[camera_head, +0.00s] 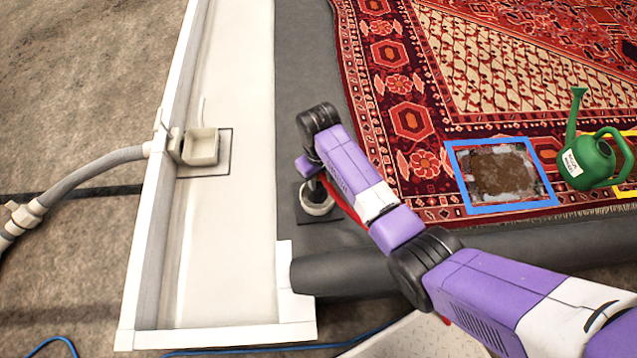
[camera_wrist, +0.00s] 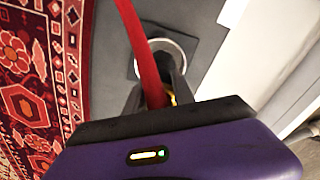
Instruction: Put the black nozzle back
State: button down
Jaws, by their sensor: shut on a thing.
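My gripper (camera_wrist: 158,82) is shut at the end of a red hose (camera_wrist: 143,45), with a small brass-yellow fitting (camera_wrist: 173,99) between its dark fingers. The black nozzle is hard to tell apart from the fingers and is mostly hidden by them. A pale ring-shaped holder on a dark square plate (camera_head: 307,215) stands on the grey mat, just below my gripper (camera_head: 315,183) in the head view. In the wrist view the ring (camera_wrist: 186,47) shows just beyond the fingertips. I cannot tell whether the nozzle is inside the ring or above it.
A patterned red rug (camera_head: 410,120) lies to the right, with a blue frame (camera_head: 466,209) around a dirty patch and a green watering can (camera_head: 587,163). A white trough (camera_head: 235,255) with a square drain box (camera_head: 201,147) and grey hose (camera_head: 90,172) lies left.

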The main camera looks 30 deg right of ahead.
jog(key=shift+f, duration=1.25)
jog(key=shift+f+b, duration=0.1)
jog(key=shift+b, duration=0.2)
jog(key=c, duration=1.1)
grip_release()
jog(key=shift+o, duration=0.2)
notch_tip(320, 180, up, 12)
jog(key=p, duration=0.4)
